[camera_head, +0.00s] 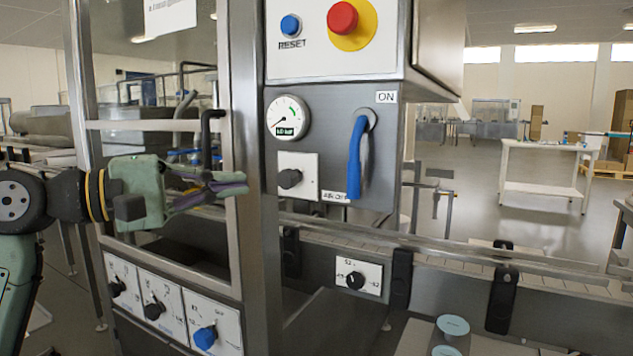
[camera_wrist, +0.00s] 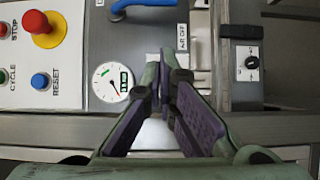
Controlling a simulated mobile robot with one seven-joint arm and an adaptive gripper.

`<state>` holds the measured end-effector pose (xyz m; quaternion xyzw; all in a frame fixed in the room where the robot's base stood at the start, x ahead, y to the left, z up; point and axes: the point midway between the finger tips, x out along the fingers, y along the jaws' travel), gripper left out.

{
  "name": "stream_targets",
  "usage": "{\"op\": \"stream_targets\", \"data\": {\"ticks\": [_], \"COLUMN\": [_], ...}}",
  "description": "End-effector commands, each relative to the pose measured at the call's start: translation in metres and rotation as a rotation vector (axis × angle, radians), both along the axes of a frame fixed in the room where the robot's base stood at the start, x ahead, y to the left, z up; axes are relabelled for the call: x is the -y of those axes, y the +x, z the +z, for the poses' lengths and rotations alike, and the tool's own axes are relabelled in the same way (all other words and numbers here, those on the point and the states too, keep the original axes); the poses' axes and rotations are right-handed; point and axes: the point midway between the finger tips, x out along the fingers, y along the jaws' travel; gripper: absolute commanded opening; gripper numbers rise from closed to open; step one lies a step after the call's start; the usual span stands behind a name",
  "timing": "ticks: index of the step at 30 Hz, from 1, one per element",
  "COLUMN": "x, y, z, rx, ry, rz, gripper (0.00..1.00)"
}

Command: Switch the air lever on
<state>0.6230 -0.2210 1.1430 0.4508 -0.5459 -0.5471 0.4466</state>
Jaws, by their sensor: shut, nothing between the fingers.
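The air lever (camera_head: 355,160) is a blue handle on the grey panel, and it hangs down from its pivot. An ON label (camera_head: 386,97) sits above right of it, and an AIR OFF label (camera_head: 335,196) sits beside its lower end. Part of the blue lever also shows at the top edge of the wrist view (camera_wrist: 150,4). My gripper (camera_head: 243,183) is shut and empty, to the left of the lever and apart from it. In the wrist view its fingers (camera_wrist: 164,75) point toward the panel, below the lever and near the AIR OFF label.
A red emergency button (camera_head: 342,18) and a blue RESET button (camera_head: 291,26) are above. A steel frame post (camera_head: 250,150) stands near my gripper. A conveyor rail (camera_head: 450,255) runs below.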

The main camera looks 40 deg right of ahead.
Motion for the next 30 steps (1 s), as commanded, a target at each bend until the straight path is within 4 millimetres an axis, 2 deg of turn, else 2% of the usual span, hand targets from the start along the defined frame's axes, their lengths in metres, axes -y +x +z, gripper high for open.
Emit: {"op": "stream_targets", "data": {"ticks": [7,11,14,24,30], "x": [0.000,0.009,0.023,0.094,0.112], "y": [-0.001,-0.003,-0.006,-0.021,-0.043], "z": [0.001,0.002,0.002,0.004,0.003], "rx": [-0.002,-0.002,-0.002,-0.001,-0.002], "ry": [-0.003,-0.003,-0.003,-0.003,-0.004], "rz": [-0.001,-0.002,-0.002,-0.004,-0.001], "gripper": [0.00,0.00,0.00,0.00,0.00]}}
